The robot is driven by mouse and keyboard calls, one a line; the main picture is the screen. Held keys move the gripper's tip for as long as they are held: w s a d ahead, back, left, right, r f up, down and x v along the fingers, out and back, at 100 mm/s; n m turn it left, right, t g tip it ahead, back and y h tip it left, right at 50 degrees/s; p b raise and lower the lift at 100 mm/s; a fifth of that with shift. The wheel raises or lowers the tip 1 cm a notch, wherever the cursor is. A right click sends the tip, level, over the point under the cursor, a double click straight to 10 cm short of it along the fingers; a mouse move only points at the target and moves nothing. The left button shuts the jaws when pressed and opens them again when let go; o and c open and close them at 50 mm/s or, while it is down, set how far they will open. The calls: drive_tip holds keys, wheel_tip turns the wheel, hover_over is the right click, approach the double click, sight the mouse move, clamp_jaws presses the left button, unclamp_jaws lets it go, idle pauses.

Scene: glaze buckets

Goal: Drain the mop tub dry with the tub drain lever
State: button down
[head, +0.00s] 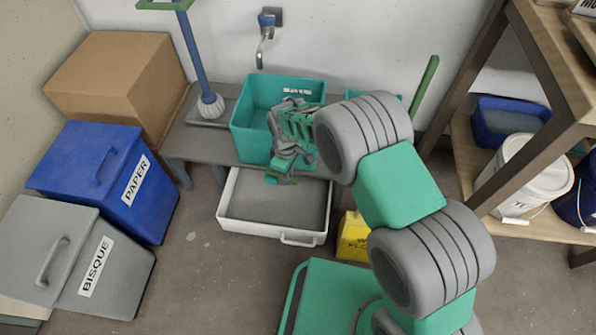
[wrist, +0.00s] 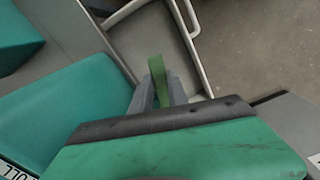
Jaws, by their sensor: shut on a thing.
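A teal tub (head: 241,131) stands on a low grey bench below the wall tap; it also shows in the wrist view (wrist: 65,105). A label on its rim is too small to read. My gripper (head: 281,179) is at the tub's front right, low over the tray. In the wrist view its fingers (wrist: 158,95) are shut on a green lever (wrist: 157,68), whose end sticks out between them. My arm hides the tub's right front and most of the lever in the head view. I cannot tell whether the tub holds liquid.
A white-rimmed tray (head: 225,207) with a grey inside sits on the floor below the tub. A yellow sign (head: 353,238) stands right of it. Blue (head: 90,170) and grey (head: 40,250) bins stand left; a wooden shelf (head: 535,225) with buckets stands right.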

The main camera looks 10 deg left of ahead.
idle(0.4)
drive_tip(key=c, duration=1.3)
unclamp_jaws()
drive_tip(key=shift+w+r, duration=0.1)
wheel_tip(320, 180, up, 8)
drive_tip(key=shift+f+p, duration=0.2)
drive_tip(key=shift+p, duration=1)
